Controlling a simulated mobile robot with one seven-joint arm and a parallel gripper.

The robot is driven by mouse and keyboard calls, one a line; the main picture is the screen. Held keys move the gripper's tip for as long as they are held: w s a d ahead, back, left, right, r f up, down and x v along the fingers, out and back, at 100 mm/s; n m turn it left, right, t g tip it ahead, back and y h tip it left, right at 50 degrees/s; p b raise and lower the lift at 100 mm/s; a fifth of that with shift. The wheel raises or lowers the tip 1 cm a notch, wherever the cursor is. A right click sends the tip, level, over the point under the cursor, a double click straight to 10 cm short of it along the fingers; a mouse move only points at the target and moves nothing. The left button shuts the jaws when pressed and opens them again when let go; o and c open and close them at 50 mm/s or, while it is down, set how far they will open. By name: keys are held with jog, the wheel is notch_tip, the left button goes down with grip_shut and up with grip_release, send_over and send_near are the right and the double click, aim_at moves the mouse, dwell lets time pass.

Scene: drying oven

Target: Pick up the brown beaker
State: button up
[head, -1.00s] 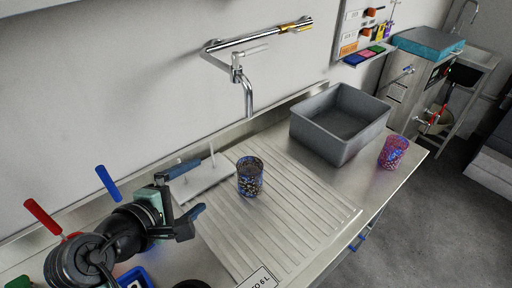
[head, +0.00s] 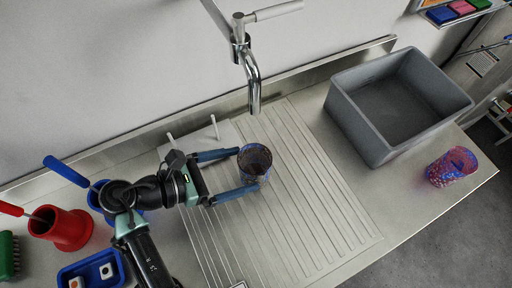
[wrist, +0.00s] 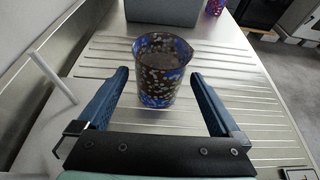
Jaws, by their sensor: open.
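The brown beaker (head: 255,164), brown inside with a blue and speckled pattern, stands upright on the ribbed draining board (head: 318,205). It also shows in the wrist view (wrist: 161,72), just ahead of the fingertips. My gripper (head: 242,170) is open and level, coming from the left. In the head view its two fingers reach to the beaker's near side, one toward the back and one toward the front. In the wrist view the beaker is centred between the two finger lines. I cannot tell whether a finger touches it.
A tap (head: 251,75) hangs behind the beaker. A white plate with pegs (head: 213,137) lies close behind my gripper. Red (head: 69,230) and blue holders and a blue tray stand at the left.

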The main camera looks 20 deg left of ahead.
jog(key=x, duration=0.7)
jog(key=shift+w+d+f+b, duration=0.15)
jog(key=shift+w+f+b, duration=0.05)
jog(key=shift+f+b, duration=0.1)
jog(key=shift+c, duration=0.2)
grip_shut()
jog(key=shift+r, duration=0.1)
jog(key=shift+r, duration=0.15)
jog(key=shift+r+p, duration=1.1)
jog(key=shift+r, duration=3.45)
notch_tip(320, 180, up, 4)
jog(key=p, duration=0.6)
send_over(267, 162)
jog(key=shift+s+r, duration=0.15)
jog(key=shift+r, duration=0.1)
